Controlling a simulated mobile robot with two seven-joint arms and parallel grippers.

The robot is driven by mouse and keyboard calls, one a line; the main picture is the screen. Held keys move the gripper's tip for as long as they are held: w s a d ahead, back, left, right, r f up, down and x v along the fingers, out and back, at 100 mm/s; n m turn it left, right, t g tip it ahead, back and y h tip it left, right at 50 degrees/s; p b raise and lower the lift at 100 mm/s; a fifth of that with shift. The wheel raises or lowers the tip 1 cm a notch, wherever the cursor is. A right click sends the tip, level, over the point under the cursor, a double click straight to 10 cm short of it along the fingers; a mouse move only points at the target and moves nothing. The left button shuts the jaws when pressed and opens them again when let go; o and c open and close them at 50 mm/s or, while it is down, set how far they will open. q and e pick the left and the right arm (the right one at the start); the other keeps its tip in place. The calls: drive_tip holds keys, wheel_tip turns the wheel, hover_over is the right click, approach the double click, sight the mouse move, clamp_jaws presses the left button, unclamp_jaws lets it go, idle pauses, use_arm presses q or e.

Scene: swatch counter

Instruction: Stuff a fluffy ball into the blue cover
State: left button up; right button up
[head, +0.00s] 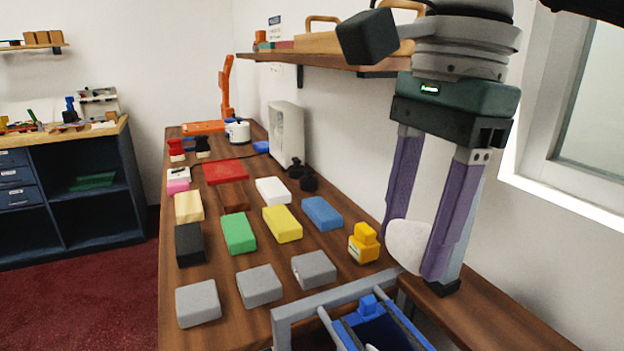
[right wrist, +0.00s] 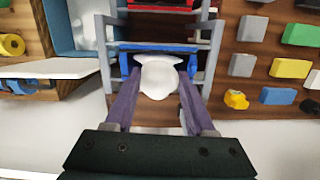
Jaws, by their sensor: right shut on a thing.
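My right gripper (head: 414,250) is shut on a white fluffy ball (head: 408,243), held low between its two purple fingers, to the right of the grey rack (head: 335,297). In the right wrist view, the ball (right wrist: 158,78) sits between the fingertips, in front of a blue part of the rack (right wrist: 190,49). The blue cover appears to be the dark blue piece (head: 378,331) inside the rack at the bottom edge of the head view. It is cut off there, and its opening cannot be made out. My left gripper is not in view.
Grey, yellow, green, blue and black blocks lie in rows on the wooden counter (head: 250,318). A yellow stacked piece (head: 364,243) stands close to the rack and my right gripper. A wooden shelf (head: 330,61) runs along the wall above.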

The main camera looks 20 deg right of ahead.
drive_tip(key=shift+d+f+m+t+h+b, duration=0.15)
drive_tip(key=shift+d+f+m+b, duration=0.4)
drive_tip(key=shift+f+m+b, duration=1.65)
drive_tip(key=shift+d+f+m+t+h+b, duration=0.1)
drive_tip(key=shift+d+f+m+t+b, duration=0.3)
drive_tip(key=shift+f+m, duration=1.95)
drive_tip(key=shift+d+f+m+t+h+b, duration=0.1)
drive_tip(key=shift+d+f+m+b, duration=1)
drive_tip(key=shift+f, duration=2.55)
drive_tip(key=shift+w+a+f+n+b, duration=0.15)
drive_tip(key=shift+a+n+b, duration=0.1)
drive_tip(key=shift+a+b, duration=0.25)
drive_tip(key=shift+d, duration=0.1)
drive_tip(key=o, duration=1)
